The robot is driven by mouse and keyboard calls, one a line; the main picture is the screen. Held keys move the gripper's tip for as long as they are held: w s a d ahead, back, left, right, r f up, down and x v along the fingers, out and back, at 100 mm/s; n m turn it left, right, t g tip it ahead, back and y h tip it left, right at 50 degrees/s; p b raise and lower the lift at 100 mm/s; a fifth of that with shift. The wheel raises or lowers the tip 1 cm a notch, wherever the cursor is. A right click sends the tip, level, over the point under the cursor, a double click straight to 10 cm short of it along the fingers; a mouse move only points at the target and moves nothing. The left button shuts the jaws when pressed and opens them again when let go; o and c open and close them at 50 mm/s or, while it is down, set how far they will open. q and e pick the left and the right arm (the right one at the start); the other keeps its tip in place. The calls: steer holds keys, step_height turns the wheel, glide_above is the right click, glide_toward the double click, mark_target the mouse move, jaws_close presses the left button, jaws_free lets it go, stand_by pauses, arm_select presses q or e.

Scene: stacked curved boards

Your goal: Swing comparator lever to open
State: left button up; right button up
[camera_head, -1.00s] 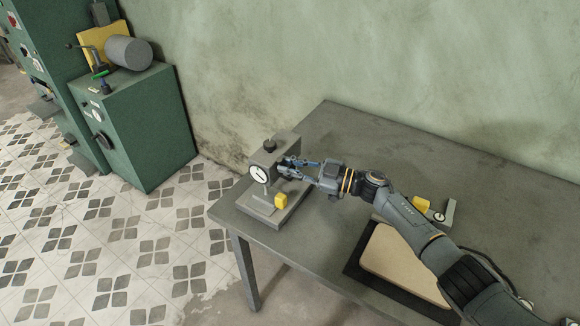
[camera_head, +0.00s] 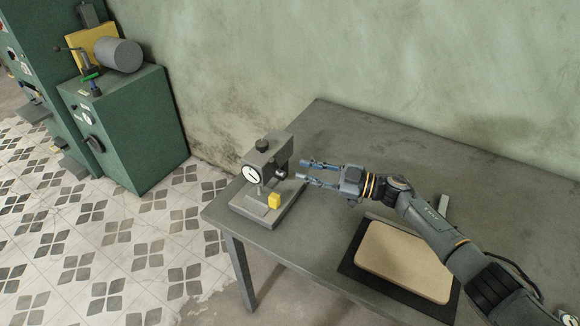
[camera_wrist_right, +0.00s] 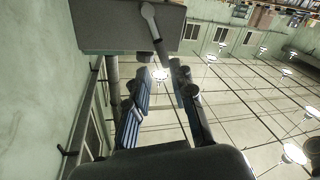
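The grey comparator (camera_head: 268,158) stands on the left end of the table, with a white dial (camera_head: 251,173) on its front and a yellow block (camera_head: 274,201) on its base. Its lever is on the side facing my arm, with a dark knob (camera_head: 281,174) hanging low. In the right wrist view the lever (camera_wrist_right: 152,22) shows as a light bar against the grey body. My right gripper (camera_head: 303,172) is just right of the lever, fingers apart with nothing between them; the parted fingers also show in the right wrist view (camera_wrist_right: 163,100). My left gripper is out of view.
A tan board (camera_head: 405,262) lies on a dark mat (camera_head: 362,278) under my right forearm. A grey bracket-like part (camera_head: 442,203) is partly hidden behind the arm. The table (camera_head: 335,128) is clear behind the gripper. Green cabinets (camera_head: 140,125) stand at the left.

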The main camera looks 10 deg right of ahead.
steer(key=v, duration=0.5)
stand_by(0.4)
